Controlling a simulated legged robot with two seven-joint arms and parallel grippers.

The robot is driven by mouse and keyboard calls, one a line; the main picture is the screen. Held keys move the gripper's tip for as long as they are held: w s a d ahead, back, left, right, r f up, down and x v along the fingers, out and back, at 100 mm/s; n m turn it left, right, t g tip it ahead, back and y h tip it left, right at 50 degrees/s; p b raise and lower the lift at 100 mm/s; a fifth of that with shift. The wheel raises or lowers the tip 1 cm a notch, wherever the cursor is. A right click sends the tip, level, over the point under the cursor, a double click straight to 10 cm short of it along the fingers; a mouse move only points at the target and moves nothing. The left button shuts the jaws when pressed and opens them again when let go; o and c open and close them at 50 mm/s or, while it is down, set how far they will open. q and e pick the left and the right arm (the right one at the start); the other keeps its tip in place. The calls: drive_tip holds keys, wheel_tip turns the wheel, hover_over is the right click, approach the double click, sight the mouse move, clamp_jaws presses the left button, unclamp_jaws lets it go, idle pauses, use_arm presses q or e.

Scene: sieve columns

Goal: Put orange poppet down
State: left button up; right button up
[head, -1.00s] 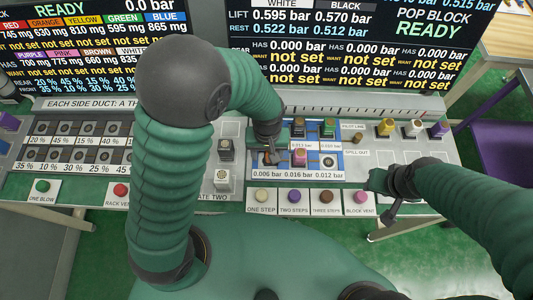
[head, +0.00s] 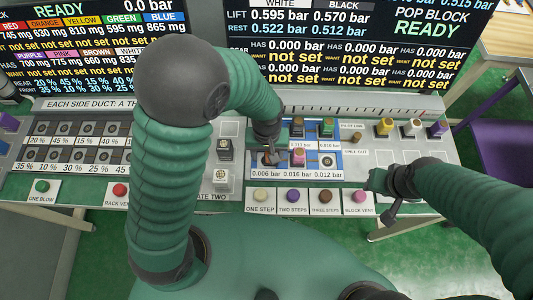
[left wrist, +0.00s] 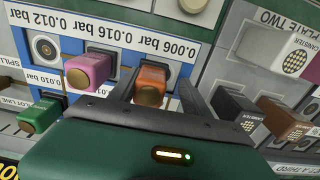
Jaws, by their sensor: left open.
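The orange poppet (left wrist: 152,85) stands in the socket of the block labelled 0.006 bar, in the left wrist view. My left gripper (left wrist: 157,92) is open, with one finger on each side of it. In the head view this gripper (head: 268,157) is over the front left of the blue-and-white block (head: 320,177), and it mostly hides the orange poppet. Whether the fingers touch the poppet is not clear. My right gripper (head: 388,207) hangs at the right front of the console, away from the block; its jaws are too small to read.
A pink poppet (left wrist: 90,70) stands beside the orange one, and a green poppet (left wrist: 40,115) is behind. Black (left wrist: 236,108) and brown (left wrist: 284,118) pieces are close on the other side. Push buttons, including the yellowish ONE STEP button (head: 261,195), line the front edge.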

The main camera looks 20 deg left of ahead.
use_arm(q)
drive_tip(key=shift+s+a+f, duration=0.15)
drive_tip(key=shift+s+f, duration=0.15)
drive_tip(key=shift+s, duration=0.1)
drive_tip(key=r, duration=0.2)
drive_tip(key=w+r+p, duration=0.1)
drive_tip(key=r, duration=0.1)
drive_tip(key=shift+r, duration=0.2)
wheel_tip(320, 180, up, 7)
drive_tip(key=shift+s+r+p, duration=0.15)
drive_tip(key=shift+p, duration=0.35)
drive_tip(key=s+a+f+m+t, duration=0.1)
drive_tip(key=s+a+m+t, duration=0.1)
drive_tip(key=a, duration=0.6)
drive_tip(key=shift+s+f+m, duration=0.35)
drive_tip(key=shift+s+m, duration=0.25)
drive_tip(key=shift+s, duration=0.15)
drive_tip(key=shift+a, duration=0.1)
drive_tip(key=shift+a, duration=0.1)
